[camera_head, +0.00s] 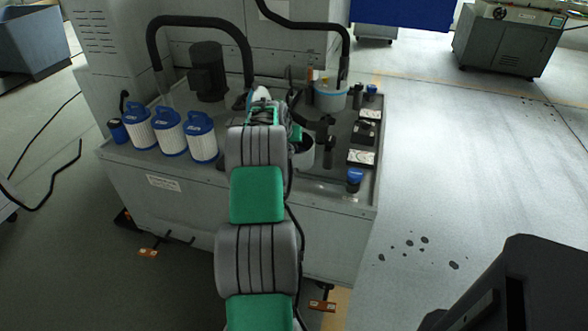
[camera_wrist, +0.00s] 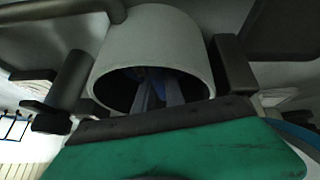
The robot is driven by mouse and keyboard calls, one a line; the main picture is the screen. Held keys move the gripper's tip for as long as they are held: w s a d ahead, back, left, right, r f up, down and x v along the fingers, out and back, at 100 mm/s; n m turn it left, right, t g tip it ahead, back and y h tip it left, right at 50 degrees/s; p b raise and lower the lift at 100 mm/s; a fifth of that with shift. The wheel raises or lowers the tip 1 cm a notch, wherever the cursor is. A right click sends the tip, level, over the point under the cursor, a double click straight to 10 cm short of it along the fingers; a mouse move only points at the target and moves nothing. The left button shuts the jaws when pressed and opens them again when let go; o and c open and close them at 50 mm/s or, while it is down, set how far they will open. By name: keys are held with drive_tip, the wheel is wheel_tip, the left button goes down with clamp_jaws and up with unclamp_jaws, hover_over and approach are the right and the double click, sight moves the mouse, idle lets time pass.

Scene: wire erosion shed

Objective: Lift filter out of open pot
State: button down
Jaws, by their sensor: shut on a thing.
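The open pot (camera_wrist: 150,45) is a grey cylinder whose mouth faces the camera in the wrist view. In the head view the pot (camera_head: 306,156) stands on the machine top, partly hidden by my arm. My gripper (camera_wrist: 158,92) reaches through the mouth with both fingers inside the pot. It is shut on a blue part of the filter (camera_wrist: 156,76), deep in the shadow. The rest of the filter is hidden by the pot wall and the fingers. My arm hides the gripper in the head view.
Dark clamp-like parts (camera_wrist: 66,88) stand close beside the pot. Several white filters with blue tops (camera_head: 170,131) stand at the left of the machine top (camera_head: 330,190). A second pot (camera_head: 330,97) with a hose stands behind. Small black items (camera_head: 361,157) line the right edge.

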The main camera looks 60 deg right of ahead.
drive_tip(key=shift+w+d+r, duration=0.1)
drive_tip(key=shift+w+r, duration=0.05)
drive_tip(key=shift+r, duration=0.1)
drive_tip(key=shift+r, duration=0.1)
